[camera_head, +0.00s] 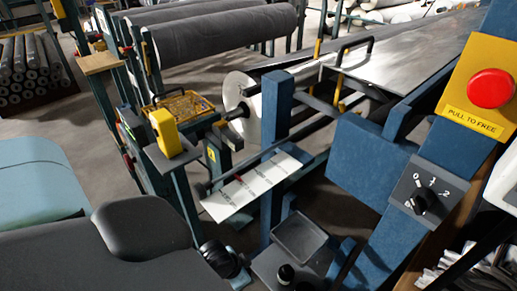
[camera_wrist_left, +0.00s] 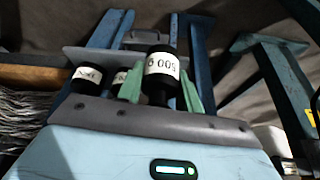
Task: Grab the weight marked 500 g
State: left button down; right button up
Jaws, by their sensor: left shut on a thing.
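The weight marked 500 g (camera_wrist_left: 162,66) is a black cylinder with a white label, which reads upside down in the left wrist view. My left gripper (camera_wrist_left: 161,80) has green fingers on both sides of it and is shut on it. Two other black weights with white labels, one at the far left (camera_wrist_left: 87,78) and one partly hidden by a finger (camera_wrist_left: 127,84), stand to its left. The held weight looks larger than these; I cannot tell whether it is clear of the surface. My right gripper is in neither view.
In the head view, a grey tray (camera_head: 299,238) sits low by a blue post (camera_head: 275,110). Small black knob-like things (camera_head: 285,273) stand below it. A switch box (camera_head: 428,193) and a red stop button (camera_head: 491,88) are at the right. Grey rolls (camera_head: 220,35) hang behind.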

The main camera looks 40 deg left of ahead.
pick_arm(q)
jog(key=s, duration=0.5)
jog(key=shift+r, duration=0.3)
